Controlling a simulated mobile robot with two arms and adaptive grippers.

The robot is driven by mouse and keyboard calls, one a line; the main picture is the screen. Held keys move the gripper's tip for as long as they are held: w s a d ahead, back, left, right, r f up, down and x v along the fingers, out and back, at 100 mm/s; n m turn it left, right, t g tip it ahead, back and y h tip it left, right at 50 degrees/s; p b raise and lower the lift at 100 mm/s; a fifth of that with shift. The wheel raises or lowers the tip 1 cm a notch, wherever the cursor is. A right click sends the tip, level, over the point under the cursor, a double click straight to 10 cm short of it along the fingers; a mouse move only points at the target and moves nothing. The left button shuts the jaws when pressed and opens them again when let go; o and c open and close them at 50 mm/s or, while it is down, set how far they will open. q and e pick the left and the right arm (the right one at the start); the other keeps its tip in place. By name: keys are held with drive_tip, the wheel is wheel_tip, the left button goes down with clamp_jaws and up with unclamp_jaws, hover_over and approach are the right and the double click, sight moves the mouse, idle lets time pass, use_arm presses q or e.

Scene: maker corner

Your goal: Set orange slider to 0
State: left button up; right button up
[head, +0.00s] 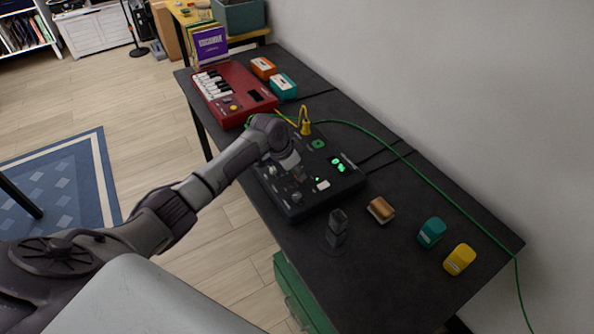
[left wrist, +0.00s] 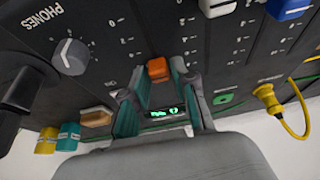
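The orange slider (left wrist: 158,70) is a small orange cap on a black mixer panel (head: 322,200), close in front of the left wrist camera. It sits between the fingertips of my left gripper (left wrist: 159,76). The teal finger pads lie against both sides of the cap, with no clear gap. A scale with printed marks and a 0 runs beside the slider. In the head view my left gripper (head: 297,172) reaches down onto the mixer, and the orange cap is mostly hidden there. My right gripper is out of view.
A white slider (left wrist: 215,6), a blue slider (left wrist: 287,8) and a grey knob (left wrist: 70,57) are nearby. A yellow plug (head: 305,124) and green cable (head: 400,158) stand behind. A dark upright object (head: 337,226), small boxes and a red keyboard (head: 236,95) share the table.

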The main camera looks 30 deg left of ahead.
sight(283, 185)
use_arm(q)
clamp_jaws()
drive_tip(key=shift+s+a+r+p, duration=0.1)
drive_tip(key=shift+s+a+p, duration=0.1)
drive_tip(key=shift+p, duration=0.15)
drive_tip(key=s+p, duration=0.1)
drive_tip(key=s+a+p, duration=0.1)
drive_tip(key=s, duration=0.1)
drive_tip(key=s+a+p, duration=0.1)
drive_tip(key=p, duration=0.1)
drive_tip(key=shift+s+a, duration=0.2)
drive_tip(key=shift+a, duration=0.05)
drive_tip(key=shift+s, duration=0.1)
drive_tip(key=shift+f, duration=0.2)
drive_tip(key=o, duration=0.5)
unclamp_jaws()
drive_tip(key=shift+s+a+r, duration=0.1)
